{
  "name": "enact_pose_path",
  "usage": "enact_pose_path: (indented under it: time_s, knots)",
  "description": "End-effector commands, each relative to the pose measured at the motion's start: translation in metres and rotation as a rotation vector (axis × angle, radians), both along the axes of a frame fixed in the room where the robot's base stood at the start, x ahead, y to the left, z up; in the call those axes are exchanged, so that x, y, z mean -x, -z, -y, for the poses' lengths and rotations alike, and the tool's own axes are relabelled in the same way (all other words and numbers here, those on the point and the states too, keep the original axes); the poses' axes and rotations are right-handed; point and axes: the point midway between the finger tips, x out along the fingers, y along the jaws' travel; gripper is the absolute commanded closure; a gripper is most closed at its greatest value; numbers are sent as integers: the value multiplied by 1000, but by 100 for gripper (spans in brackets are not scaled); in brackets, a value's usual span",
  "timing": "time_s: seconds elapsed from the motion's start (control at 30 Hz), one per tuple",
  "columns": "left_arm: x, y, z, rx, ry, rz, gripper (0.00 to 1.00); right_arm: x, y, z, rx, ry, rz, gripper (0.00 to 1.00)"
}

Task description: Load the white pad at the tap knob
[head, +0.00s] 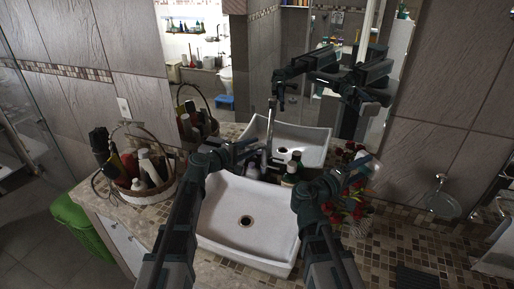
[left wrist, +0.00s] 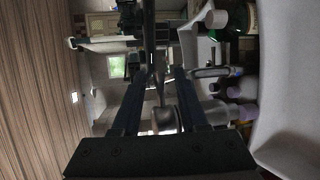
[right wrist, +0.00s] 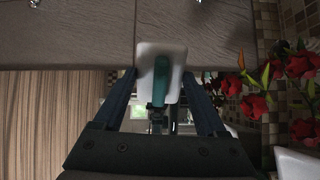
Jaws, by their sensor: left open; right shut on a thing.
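The white pad (right wrist: 176,70) is rounded, with a teal bar down its middle. My right gripper (right wrist: 160,78) is shut on it, to the right of the basin in the head view. The tap (head: 268,138) is a tall metal post behind the white basin. My left gripper (head: 254,147) is open at the tap. In the left wrist view a shiny metal part of the tap (left wrist: 165,118) shows between the two fingers. I cannot tell whether the fingers touch it. The knob is not clearly made out in the head view.
The white basin (head: 222,222) lies between my arms. Small bottles (head: 292,168) stand behind it. Red flowers (head: 357,207) are close to my right gripper. A basket of bottles (head: 145,187) stands left on the counter. The mirror behind reflects the basin and an arm.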

Motion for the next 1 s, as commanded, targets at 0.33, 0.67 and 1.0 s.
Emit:
enact_pose_path:
  time_s: [0.33,0.67,1.0]
  knots:
    - [-20,5,20,0,0,0,57,0,5,0,0,0,0,71]
    - [-21,5,21,0,0,0,66,0,5,0,0,0,0,71]
    - [-20,5,21,-1,0,1,100,0,5,0,0,0,0,71]
